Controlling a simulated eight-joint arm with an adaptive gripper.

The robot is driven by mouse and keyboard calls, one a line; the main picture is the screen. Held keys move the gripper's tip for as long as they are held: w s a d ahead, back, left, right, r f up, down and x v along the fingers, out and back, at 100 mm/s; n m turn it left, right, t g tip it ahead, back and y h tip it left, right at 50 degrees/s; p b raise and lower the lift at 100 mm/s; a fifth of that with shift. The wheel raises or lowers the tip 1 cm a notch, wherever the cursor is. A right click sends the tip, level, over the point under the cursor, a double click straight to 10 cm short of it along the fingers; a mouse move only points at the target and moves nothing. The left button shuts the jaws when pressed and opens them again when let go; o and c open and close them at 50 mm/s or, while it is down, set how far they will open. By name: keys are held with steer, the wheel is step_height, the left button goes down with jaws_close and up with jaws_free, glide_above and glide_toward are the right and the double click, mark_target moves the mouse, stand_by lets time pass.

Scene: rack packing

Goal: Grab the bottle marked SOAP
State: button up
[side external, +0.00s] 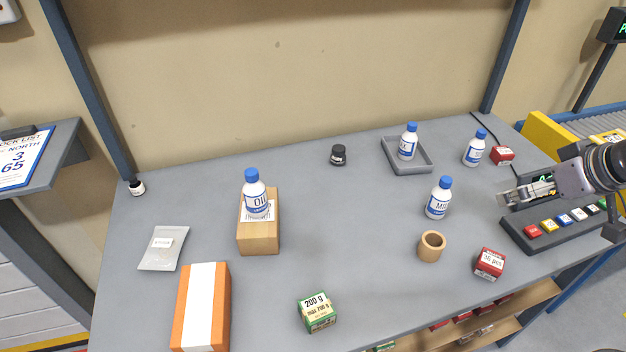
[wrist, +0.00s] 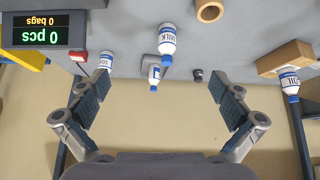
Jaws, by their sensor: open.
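Several white bottles with blue caps and blue-and-white labels stand about. None clearly reads SOAP. The back-right bottle (side external: 474,149), also in the wrist view (wrist: 105,62), has a label too small to read surely. The bottle on the grey tray (side external: 407,143) also shows in the wrist view (wrist: 154,74); its short word is unclear. The MILK bottle (side external: 438,199) stands forward of them, and the OIL bottle (side external: 255,192) stands on a cardboard box (side external: 258,237). My gripper (side external: 507,197) is open and empty above the table's right side, right of MILK; its fingers frame the wrist view (wrist: 160,100).
A red box (side external: 502,155) sits right beside the back-right bottle. A grey tray (side external: 421,167) holds one bottle. A button panel (side external: 552,226) lies under my arm. A wooden ring-like cup (side external: 431,246) and a red carton (side external: 489,263) stand in front. The table's middle is clear.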

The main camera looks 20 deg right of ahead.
steer(key=shift+s+a+f, duration=0.25)
steer(key=shift+s+f, duration=0.6)
steer(key=shift+f, duration=0.2)
steer(key=c, duration=1)
steer(key=n+t+h, duration=0.2)
steer(key=n+h, duration=0.4)
steer(key=n, duration=1.3)
glide_toward(481, 136)
steer(key=s+a+r, duration=0.2)
steer(key=s+a, duration=0.1)
steer(key=s, duration=0.3)
steer(key=w+d+f+n+h, duration=0.1)
steer(key=w+d+f+n, duration=0.1)
steer(key=w+n, duration=0.1)
steer(key=w+d+f+n+t, duration=0.1)
steer(key=w+d+f+n, duration=0.1)
steer(key=w+n, duration=0.1)
steer(key=w+d+f+n+h, duration=0.1)
steer(key=w+f+n, duration=0.1)
steer(key=w+n, duration=0.1)
steer(key=shift+w+d+f+t+h, duration=0.15)
steer(key=shift+w+d+t+h, duration=0.15)
steer(key=shift+d, duration=0.1)
steer(key=shift+a+x, duration=0.2)
steer(key=shift+x, duration=2.45)
